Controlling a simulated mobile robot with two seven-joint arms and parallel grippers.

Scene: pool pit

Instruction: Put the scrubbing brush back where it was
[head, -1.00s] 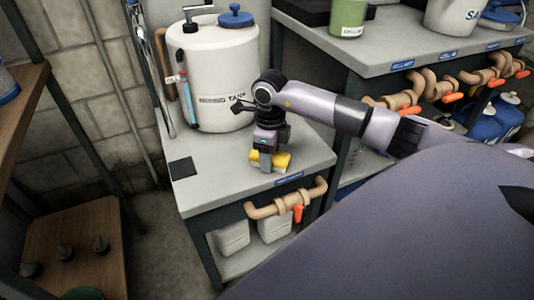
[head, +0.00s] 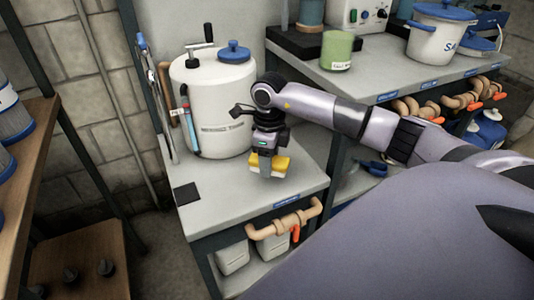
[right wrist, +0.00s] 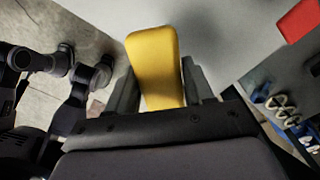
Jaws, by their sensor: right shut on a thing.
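The scrubbing brush (head: 281,163), a yellow block with a paler underside, is in my right gripper (head: 266,170) above the grey worktop (head: 235,190), in front of the white tank. In the right wrist view its yellow body (right wrist: 154,62) stands between the two grey fingers of the right gripper (right wrist: 157,85), which are shut on it. The brush appears a little clear of the worktop, but the exact gap is hard to tell. My left gripper is in neither view.
The white tank (head: 212,110) stands close behind the brush. A dark square patch (head: 187,193) lies at the worktop's left side. Pipes with an orange valve (head: 295,233) run below the front edge. A higher bench (head: 375,75) on the right holds a green container (head: 337,50).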

